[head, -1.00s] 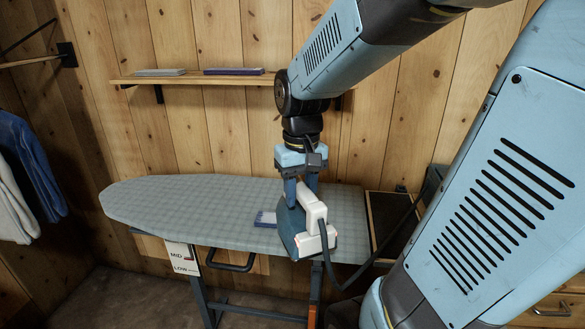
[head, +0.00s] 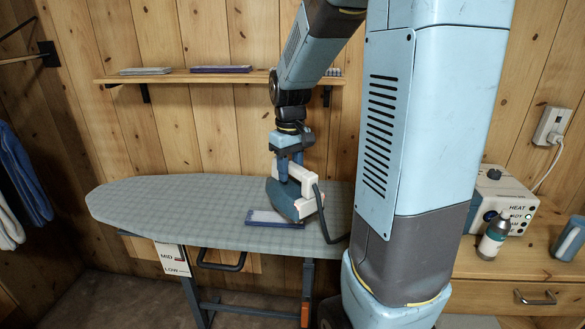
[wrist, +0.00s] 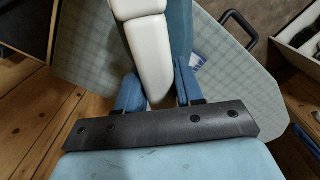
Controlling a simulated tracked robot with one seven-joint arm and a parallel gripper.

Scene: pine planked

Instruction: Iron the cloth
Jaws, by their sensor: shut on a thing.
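My gripper (head: 290,160) is shut on the white handle of the iron (head: 284,202), which has a dark blue body and a cord on its right. The wrist view shows the white handle (wrist: 143,50) between my two blue fingers. The cloth (head: 262,217), a flat pale piece with a dark blue edge, lies on the grey checked ironing board (head: 160,205). The iron is at the cloth's right part and hides some of it; I cannot tell whether they touch. A sliver of the cloth shows in the wrist view (wrist: 199,60).
A wall shelf (head: 180,78) with folded cloths is behind the board. A wooden cabinet (head: 520,262) at the right bears a bottle (head: 493,238), a blue cup (head: 569,240) and a control box (head: 500,200). Clothes (head: 22,175) hang at the left. The board's left part is clear.

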